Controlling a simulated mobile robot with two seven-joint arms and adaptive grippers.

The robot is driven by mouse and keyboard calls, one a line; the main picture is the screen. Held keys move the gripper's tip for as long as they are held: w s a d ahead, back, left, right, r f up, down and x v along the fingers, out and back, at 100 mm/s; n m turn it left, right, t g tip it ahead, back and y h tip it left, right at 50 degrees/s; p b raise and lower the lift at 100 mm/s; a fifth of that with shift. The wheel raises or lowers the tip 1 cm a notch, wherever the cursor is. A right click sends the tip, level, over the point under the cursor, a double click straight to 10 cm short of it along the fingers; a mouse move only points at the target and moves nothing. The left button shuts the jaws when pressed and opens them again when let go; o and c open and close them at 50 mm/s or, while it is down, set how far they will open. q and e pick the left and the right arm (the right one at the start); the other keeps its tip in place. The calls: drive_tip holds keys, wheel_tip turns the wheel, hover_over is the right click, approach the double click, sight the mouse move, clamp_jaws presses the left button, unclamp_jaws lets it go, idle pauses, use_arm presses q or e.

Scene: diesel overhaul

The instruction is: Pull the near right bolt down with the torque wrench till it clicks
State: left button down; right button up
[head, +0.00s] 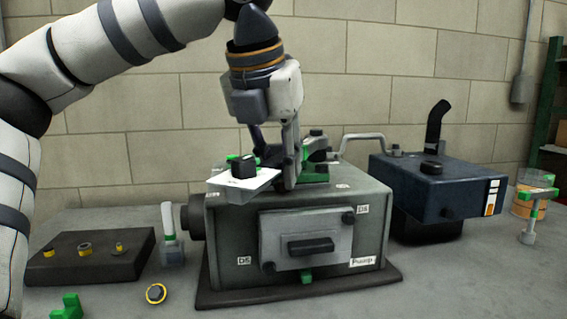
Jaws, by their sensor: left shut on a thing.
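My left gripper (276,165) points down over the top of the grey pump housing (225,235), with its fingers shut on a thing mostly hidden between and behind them. It is probably the torque wrench, but its outline is not clear. A white labelled piece (240,187) with a black block (243,167) and green parts lies at the left of the fingers. A green and black part (316,160) shows at their right, on the housing top. I cannot make out the near right bolt or whether the wrench is seated on it. My right gripper is out of view.
A dark tray (85,262) with several small round parts lies at left. A yellow-rimmed ring (156,293) and a green piece (67,306) lie in front. A dark blue unit (440,185) stands at right, beside a green-topped stand (537,205). Bare bench shows at front right.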

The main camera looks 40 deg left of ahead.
use_arm(q)
drive_tip(key=shift+a+r, duration=0.1)
drive_tip(key=shift+a, duration=0.35)
drive_tip(key=shift+a, duration=0.1)
drive_tip(key=shift+s+a+m, duration=0.1)
drive_tip(key=shift+a+m, duration=0.25)
drive_tip(key=shift+m, duration=0.15)
drive_tip(key=shift+a, duration=0.1)
drive_tip(key=shift+a+m+h, duration=0.3)
drive_tip(key=shift+a+h, duration=0.05)
drive_tip(key=shift+h, duration=0.05)
drive_tip(key=shift+a, duration=0.1)
drive_tip(key=shift+a+m, duration=0.3)
drive_tip(key=shift+a, duration=0.05)
